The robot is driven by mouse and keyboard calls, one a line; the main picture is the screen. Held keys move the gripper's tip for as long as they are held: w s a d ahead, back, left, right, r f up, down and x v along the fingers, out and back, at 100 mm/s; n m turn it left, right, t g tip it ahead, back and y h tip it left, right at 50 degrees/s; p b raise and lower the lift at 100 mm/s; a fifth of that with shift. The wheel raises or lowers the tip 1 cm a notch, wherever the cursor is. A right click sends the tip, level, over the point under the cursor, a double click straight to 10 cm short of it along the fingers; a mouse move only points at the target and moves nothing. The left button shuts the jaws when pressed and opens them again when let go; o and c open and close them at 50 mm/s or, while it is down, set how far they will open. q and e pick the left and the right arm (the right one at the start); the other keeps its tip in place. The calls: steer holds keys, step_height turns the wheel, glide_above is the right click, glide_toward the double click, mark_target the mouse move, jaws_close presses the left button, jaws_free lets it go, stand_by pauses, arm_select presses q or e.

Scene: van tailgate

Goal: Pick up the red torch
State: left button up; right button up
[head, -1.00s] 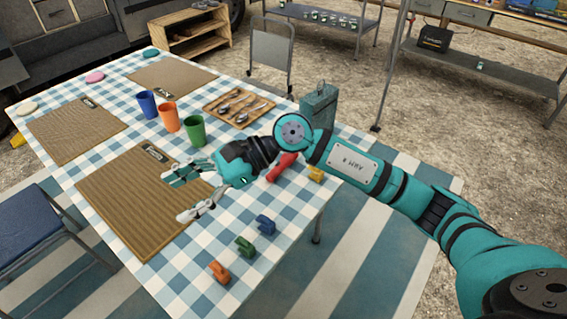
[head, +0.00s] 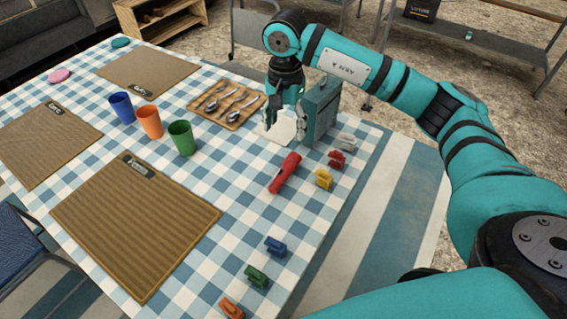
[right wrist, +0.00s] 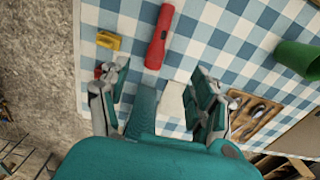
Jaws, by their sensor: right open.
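The red torch (head: 285,172) lies on the checked tablecloth near the table's right side. It also shows in the right wrist view (right wrist: 158,38), beyond my fingertips and a little above the middle. My right gripper (head: 285,128) is open and points down beside the grey-green tin (head: 320,112), on the far side of the torch. In the right wrist view its two fingers (right wrist: 160,75) stand wide apart, and the torch is not between them. A white flat thing (right wrist: 173,98) shows between and below the fingers. My left gripper is not in view.
Several coloured pegs or clips, such as a yellow one (head: 323,179) and a blue one (head: 276,247), line the table's right edge. A green cup (head: 181,138) and a cutlery tray (head: 206,88) stand left. A woven placemat (head: 135,225) lies in front.

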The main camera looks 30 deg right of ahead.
glide_above(287, 167)
steer(key=f, duration=0.6)
steer(key=shift+a+f, duration=0.15)
steer(key=shift+a, duration=0.1)
step_height(287, 167, down, 4)
steer(key=shift+w+r+p, duration=0.1)
steer(key=shift+r+p, duration=0.15)
steer(key=shift+p, duration=0.1)
steer(key=shift+d+f, duration=0.1)
steer(key=shift+f, duration=0.25)
step_height(287, 167, down, 4)
steer(key=shift+d+r+p, duration=0.1)
steer(key=shift+r+p, duration=0.1)
steer(key=shift+p, duration=0.25)
steer(key=shift+f, duration=0.45)
steer(key=c, duration=0.9)
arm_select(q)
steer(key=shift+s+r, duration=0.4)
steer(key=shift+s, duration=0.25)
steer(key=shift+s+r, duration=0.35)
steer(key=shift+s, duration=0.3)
arm_select(e)
jaws_close()
